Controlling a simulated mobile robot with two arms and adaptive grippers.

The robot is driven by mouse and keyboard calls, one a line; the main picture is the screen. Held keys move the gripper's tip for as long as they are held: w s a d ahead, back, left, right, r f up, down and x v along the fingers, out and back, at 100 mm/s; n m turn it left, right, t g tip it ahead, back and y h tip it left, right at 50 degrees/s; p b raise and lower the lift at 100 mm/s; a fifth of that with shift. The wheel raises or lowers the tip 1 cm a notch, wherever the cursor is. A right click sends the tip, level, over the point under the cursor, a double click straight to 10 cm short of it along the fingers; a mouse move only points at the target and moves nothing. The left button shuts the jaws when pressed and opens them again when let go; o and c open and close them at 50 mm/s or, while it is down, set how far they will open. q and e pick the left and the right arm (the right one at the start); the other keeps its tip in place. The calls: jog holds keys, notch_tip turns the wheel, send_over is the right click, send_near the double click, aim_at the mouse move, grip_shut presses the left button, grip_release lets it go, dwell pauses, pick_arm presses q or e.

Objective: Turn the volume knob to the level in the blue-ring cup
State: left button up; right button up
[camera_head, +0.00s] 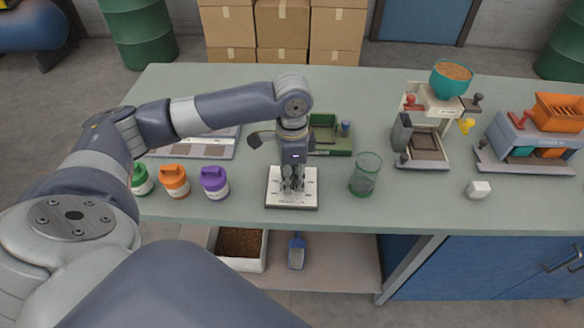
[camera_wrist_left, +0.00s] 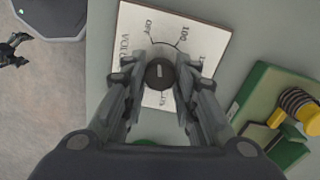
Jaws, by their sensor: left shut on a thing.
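A white dial plate (camera_head: 307,188) lies on the bench; the left wrist view shows its printed words "VOLUME", "OFF" and "100" on the panel (camera_wrist_left: 185,28). A round dark knob (camera_wrist_left: 160,73) with a short light mark sits at the middle of the dial. My left gripper (camera_head: 292,186) points down over the plate. In the left wrist view its fingers (camera_wrist_left: 160,82) are shut on the knob from both sides. They hide part of the scale, so the full set of labels cannot be read. A clear greenish cup (camera_head: 365,174) stands right of the plate; no blue ring shows on it. My right gripper is not in view.
Green, orange (camera_head: 174,181) and purple (camera_head: 214,182) jars stand left of the plate. A green device (camera_head: 330,134) is behind it.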

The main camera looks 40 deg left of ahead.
pick_arm(q)
jog(key=m+p, duration=0.4)
jog(key=p, duration=0.1)
jog(key=m+p, duration=0.2)
jog(key=shift+r+p, duration=0.25)
jog(key=shift+p, duration=0.05)
jog(key=m+p, duration=0.2)
jog(key=m, duration=0.1)
jog(key=m+p, duration=0.1)
jog(key=m, duration=0.1)
jog(key=shift+f+m+p, duration=0.1)
jog(key=shift+m+p, duration=0.3)
jog(key=m+p, duration=0.1)
jog(key=m, duration=0.1)
jog(key=shift+m, duration=0.4)
jog(key=m+p, duration=0.1)
jog(key=m, duration=0.2)
jog(key=shift+f+m, duration=0.1)
jog(key=shift+m, duration=0.2)
jog(key=m+p, duration=0.1)
jog(key=m, duration=0.2)
jog(key=shift+m, duration=2.5)
